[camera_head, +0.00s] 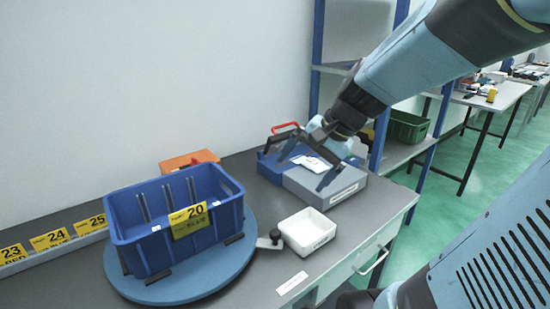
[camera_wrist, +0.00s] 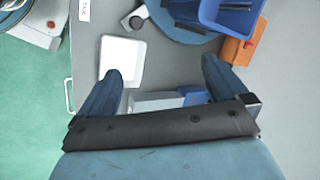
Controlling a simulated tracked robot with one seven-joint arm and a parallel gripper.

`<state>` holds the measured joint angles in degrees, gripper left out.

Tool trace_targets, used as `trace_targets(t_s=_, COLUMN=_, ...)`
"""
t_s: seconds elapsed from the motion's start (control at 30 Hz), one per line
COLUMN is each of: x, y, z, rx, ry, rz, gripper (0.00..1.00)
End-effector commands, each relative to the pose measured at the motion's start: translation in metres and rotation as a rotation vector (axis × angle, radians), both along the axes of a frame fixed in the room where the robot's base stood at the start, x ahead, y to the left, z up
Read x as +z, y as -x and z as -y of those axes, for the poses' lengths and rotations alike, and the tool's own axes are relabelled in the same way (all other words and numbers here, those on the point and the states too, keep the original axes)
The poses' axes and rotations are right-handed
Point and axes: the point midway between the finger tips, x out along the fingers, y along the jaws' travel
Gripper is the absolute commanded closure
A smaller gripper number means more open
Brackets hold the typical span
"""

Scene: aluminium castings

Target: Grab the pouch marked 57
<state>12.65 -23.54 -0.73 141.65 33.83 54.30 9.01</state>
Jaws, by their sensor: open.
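No marking 57 can be read in either view. A small white item with dark print (camera_head: 312,163) lies on or just above the blue and grey case (camera_head: 338,190); I cannot tell if it is a pouch. My gripper (camera_head: 301,174) is open above this case, its fingers spread to either side of the white item in the head view. In the wrist view my gripper (camera_wrist: 167,78) shows wide fingers with nothing between them. Part of the case (camera_wrist: 155,99) shows there behind the gripper, the rest hidden by it.
A blue bin marked 20 (camera_head: 140,230) stands on a round blue turntable (camera_head: 190,284) at left. A white tray (camera_head: 318,239) sits in front of the case. An orange item (camera_head: 189,160) is behind the bin. A blue-posted shelf (camera_head: 317,60) rises behind, close to my arm.

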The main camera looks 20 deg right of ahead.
Motion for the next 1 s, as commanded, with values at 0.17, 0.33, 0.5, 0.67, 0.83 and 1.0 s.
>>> trace_targets(t_s=0.17, x=-0.017, y=-0.041, z=0.012, rx=-0.268, ry=-0.26, rz=-0.112, gripper=0.0)
trace_targets(t_s=0.33, x=-0.033, y=-0.081, z=0.037, rx=-0.534, ry=-0.506, rz=-0.196, gripper=0.0)
trace_targets(t_s=0.5, x=-0.053, y=-0.12, z=0.077, rx=-0.813, ry=-0.749, rz=-0.26, gripper=0.0)
trace_targets(t_s=0.67, x=-0.077, y=-0.15, z=0.129, rx=-1.076, ry=-0.972, rz=-0.299, gripper=0.0)
trace_targets(t_s=0.83, x=-0.103, y=-0.168, z=0.182, rx=-1.304, ry=-1.163, rz=-0.31, gripper=0.0)
trace_targets(t_s=1.0, x=-0.119, y=-0.174, z=0.214, rx=-1.433, ry=-1.273, rz=-0.306, gripper=0.0)
